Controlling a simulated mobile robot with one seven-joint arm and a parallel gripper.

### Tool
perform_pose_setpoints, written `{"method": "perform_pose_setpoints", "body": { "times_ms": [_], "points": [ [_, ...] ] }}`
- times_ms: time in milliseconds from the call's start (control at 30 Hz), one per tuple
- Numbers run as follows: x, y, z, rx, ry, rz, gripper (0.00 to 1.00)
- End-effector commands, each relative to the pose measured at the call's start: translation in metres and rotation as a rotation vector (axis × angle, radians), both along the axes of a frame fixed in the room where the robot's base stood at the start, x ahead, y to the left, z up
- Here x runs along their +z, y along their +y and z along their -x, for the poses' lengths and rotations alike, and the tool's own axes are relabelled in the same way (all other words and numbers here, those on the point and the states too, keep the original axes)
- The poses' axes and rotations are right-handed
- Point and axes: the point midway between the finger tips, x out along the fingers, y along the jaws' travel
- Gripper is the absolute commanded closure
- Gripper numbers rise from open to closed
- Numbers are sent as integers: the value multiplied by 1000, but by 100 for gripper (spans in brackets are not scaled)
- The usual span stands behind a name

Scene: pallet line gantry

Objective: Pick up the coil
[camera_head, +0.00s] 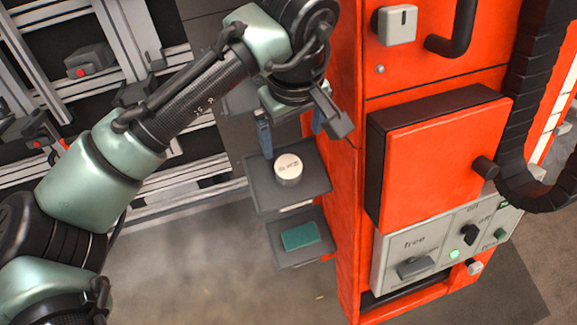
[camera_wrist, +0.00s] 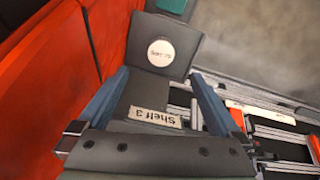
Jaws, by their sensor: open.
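The coil looks to be the short round piece with a pale, lettered top (camera_head: 288,169). It stands upright on a dark grey shelf (camera_head: 262,201) fixed beside the orange cabinet. The coil also shows in the wrist view (camera_wrist: 161,53), on its shelf (camera_wrist: 187,38). My gripper (camera_head: 291,143) is open and empty, pointing down above the coil. In the wrist view, its two blue fingers (camera_wrist: 158,75) stand wide apart, with the coil beyond and between their tips. The fingers do not appear to touch it. The lettering on top is too small to read surely.
A lower shelf holds a green block (camera_head: 300,236). A nearer dark shelf carries a "Shelf 3" label (camera_wrist: 155,117). The orange cabinet (camera_head: 345,200) rises close on the right, with a protruding box (camera_head: 435,160). Metal rails (camera_head: 130,50) stand on the left.

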Motion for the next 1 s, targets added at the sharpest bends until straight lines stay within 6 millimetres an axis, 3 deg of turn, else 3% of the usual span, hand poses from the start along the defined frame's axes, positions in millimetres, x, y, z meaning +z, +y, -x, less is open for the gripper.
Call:
{"method": "perform_pose_setpoints", "body": {
  "times_ms": [33,267,500,767,1000],
  "points": [
    [-13,0,0,0,0,0,0],
    [-34,0,0,0,1,0,0],
    [-78,1,0,0,1,0,0],
    [-99,1,-1,-1,-1,0,0],
    [-133,7,-5,0,0,-1,0]
  ]
}}
